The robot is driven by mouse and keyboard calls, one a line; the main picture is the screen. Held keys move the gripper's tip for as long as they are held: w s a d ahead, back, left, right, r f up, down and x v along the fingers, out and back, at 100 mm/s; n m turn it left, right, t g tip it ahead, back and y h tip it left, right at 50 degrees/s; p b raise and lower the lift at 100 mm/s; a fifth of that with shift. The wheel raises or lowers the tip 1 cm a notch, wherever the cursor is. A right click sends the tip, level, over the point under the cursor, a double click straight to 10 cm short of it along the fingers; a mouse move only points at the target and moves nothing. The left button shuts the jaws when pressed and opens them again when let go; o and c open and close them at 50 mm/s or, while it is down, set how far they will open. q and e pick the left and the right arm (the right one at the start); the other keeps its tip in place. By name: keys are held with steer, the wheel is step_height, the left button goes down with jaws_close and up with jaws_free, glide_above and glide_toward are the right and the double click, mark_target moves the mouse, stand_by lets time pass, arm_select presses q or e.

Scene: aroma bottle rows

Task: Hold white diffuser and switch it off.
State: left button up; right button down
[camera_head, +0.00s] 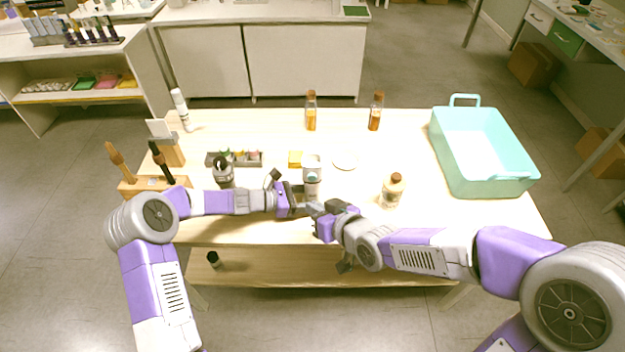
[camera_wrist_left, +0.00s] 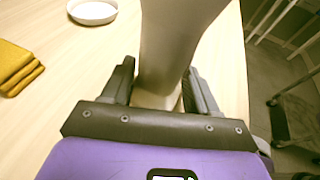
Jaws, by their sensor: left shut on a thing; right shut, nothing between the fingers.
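The white diffuser (camera_head: 312,172) stands upright near the front middle of the table in the head view. Its pale body also fills the upper middle of the left wrist view (camera_wrist_left: 178,45). My left gripper (camera_head: 299,197) comes in from the left and is shut on the diffuser, one finger on each side of its body. My right gripper (camera_head: 316,208) is shut and empty, just in front of the diffuser's lower part. I cannot tell whether it touches the diffuser. The diffuser's lower front is partly hidden by the grippers, and its switch cannot be made out.
A cream bottle with brown cap (camera_head: 392,190) stands right of the diffuser. A white dish (camera_head: 345,159) and yellow pads (camera_head: 295,159) lie behind it. Amber bottles (camera_head: 311,112) (camera_head: 375,112) stand farther back. A dark bottle (camera_head: 223,173) is left; a turquoise basket (camera_head: 508,187) is right.

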arm_select(q)
steer(key=shift+f, duration=0.15)
steer(key=o, duration=0.9)
steer(key=shift+a, duration=0.1)
